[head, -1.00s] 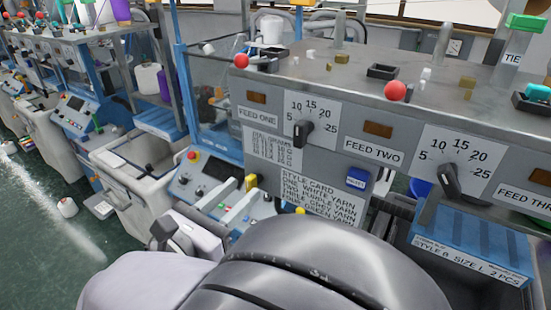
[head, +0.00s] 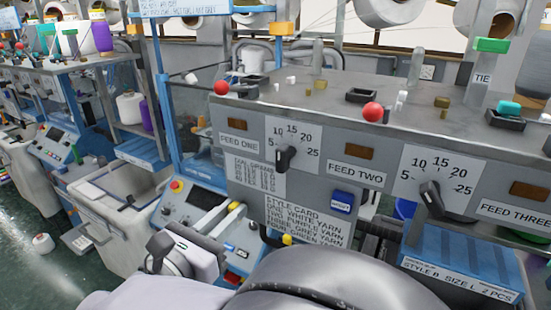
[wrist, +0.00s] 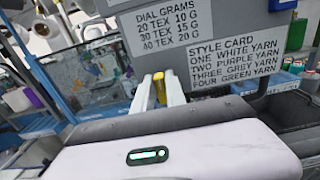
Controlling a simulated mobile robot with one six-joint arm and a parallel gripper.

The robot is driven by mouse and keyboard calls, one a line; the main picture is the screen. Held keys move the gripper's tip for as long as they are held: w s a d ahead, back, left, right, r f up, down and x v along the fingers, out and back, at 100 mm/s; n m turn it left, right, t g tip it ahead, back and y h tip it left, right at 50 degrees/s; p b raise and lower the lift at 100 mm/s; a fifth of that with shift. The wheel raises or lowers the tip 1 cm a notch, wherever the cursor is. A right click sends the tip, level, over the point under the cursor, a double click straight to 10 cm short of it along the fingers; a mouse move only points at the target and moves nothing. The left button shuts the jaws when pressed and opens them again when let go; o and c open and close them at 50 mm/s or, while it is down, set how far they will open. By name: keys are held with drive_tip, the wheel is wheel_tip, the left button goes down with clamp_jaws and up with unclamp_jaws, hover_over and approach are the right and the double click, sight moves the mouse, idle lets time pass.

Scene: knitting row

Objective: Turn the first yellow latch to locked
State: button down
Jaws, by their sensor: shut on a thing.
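A yellow latch (head: 233,206) sits on the machine below the dial-grams card, left of the style card. My gripper (head: 232,211) reaches it from the lower left, with its pale fingers on either side. In the wrist view, the yellow latch (wrist: 160,88) stands between the two white fingertips (wrist: 161,92), which are shut on it. The fingers hide part of the latch, and I cannot tell which position it is turned to. A second yellow piece (head: 287,239) shows to the right, just above my arm.
A grey panel above carries the FEED ONE dial (head: 286,158) and the FEED TWO dial (head: 431,196). The style card (head: 305,221) is close to the right of my gripper. A blue control panel (head: 190,213) stands to the left. A blue box (head: 460,262) is at right.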

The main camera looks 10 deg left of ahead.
drive_tip(key=shift+m, duration=0.3)
drive_tip(key=m+b, duration=0.2)
drive_tip(key=m, duration=0.2)
drive_tip(key=f+m+b, duration=0.1)
drive_tip(key=m+b, duration=0.2)
drive_tip(key=m, duration=0.1)
drive_tip(key=d+m+b, duration=0.1)
drive_tip(key=m+b, duration=0.2)
drive_tip(key=m, duration=0.2)
drive_tip(key=shift+s+f, duration=0.2)
drive_tip(key=m+b, duration=0.4)
idle(0.4)
drive_tip(key=c, duration=1.4)
unclamp_jaws()
drive_tip(key=shift+r, duration=0.1)
drive_tip(key=shift+o, duration=0.2)
